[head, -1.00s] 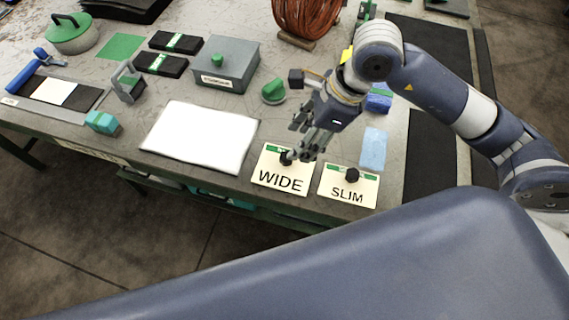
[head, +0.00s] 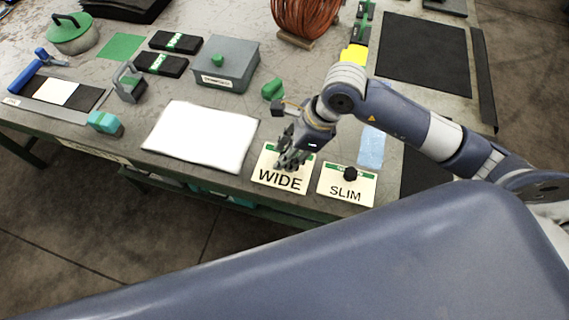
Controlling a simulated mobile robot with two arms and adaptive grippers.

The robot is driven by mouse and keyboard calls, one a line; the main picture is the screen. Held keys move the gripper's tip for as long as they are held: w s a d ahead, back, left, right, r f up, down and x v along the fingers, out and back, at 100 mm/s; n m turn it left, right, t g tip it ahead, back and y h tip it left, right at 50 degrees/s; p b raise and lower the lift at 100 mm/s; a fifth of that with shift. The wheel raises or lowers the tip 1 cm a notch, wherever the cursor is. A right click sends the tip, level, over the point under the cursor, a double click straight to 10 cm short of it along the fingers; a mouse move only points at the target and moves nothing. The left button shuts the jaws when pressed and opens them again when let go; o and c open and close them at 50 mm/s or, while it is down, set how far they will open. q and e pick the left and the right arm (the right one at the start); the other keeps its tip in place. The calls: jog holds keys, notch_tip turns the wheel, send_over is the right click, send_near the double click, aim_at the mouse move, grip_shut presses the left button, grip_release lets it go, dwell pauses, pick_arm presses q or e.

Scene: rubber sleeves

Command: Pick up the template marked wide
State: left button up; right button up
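The template marked WIDE (head: 280,180) is a cream plate with a green strip, lying near the table's front edge. My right gripper (head: 289,163) is down over its upper part, pointing downward. The fingers cover the place of the plate's dark knob, so I cannot tell whether they are open or shut on it. The plate appears flat on the table. The template marked SLIM (head: 346,190) lies just to the right, with its black knob (head: 350,173) in plain view. My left gripper is not in view.
A white sheet (head: 200,136) lies left of the WIDE plate. Behind are a green-handled object (head: 273,88), a grey lidded box (head: 226,68) and an orange cable coil (head: 306,14). A light blue cloth (head: 371,148) lies near my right arm. A black mat (head: 425,52) is at the back right.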

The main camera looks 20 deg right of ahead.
grip_shut()
jog(key=shift+r, duration=0.15)
